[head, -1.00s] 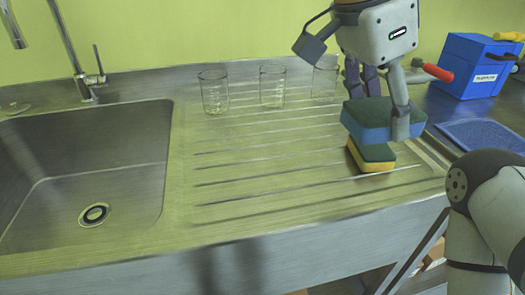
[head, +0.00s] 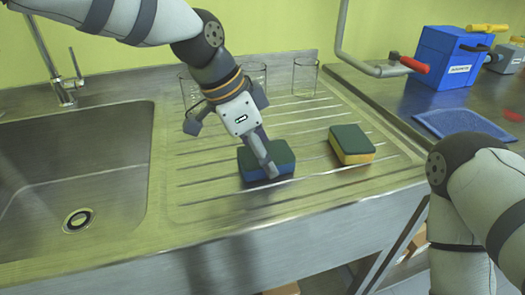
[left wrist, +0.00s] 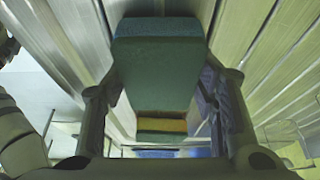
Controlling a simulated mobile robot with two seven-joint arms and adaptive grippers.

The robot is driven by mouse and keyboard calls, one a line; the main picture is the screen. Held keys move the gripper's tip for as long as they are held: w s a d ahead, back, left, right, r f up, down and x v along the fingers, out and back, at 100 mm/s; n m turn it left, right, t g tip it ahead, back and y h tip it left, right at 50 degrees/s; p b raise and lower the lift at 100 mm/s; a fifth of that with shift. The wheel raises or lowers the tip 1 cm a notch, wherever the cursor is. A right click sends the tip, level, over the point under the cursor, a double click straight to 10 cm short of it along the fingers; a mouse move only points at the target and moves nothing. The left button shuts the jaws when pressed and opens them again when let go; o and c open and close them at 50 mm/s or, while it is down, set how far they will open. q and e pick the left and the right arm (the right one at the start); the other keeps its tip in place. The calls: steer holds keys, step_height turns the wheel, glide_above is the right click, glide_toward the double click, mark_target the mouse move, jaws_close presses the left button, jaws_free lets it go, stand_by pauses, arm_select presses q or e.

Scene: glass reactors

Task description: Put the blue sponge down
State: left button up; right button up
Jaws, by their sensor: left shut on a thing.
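The blue sponge (head: 280,163), with a dark green top, is at the middle of the ribbed steel drainboard (head: 215,205). My left gripper (head: 265,160) is shut on it from above, one finger along its front side. The sponge lies flat, at or very close to the board; I cannot tell whether it touches. In the left wrist view the blue sponge (left wrist: 155,75) sits between the two fingers. My right arm shows at the right of the head view, but its gripper is out of frame.
A yellow sponge (head: 352,146) with a green top lies to the right, apart from the blue one. Glass beakers, including one at the right (head: 305,77), stand behind. The sink (head: 75,165) is left.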

arm_select(q)
steer(key=shift+f, duration=0.1)
steer(key=shift+f, duration=0.15)
steer(key=o, duration=1)
steer(key=shift+f, duration=0.15)
steer(key=v, duration=1.3)
steer(key=shift+d, duration=0.2)
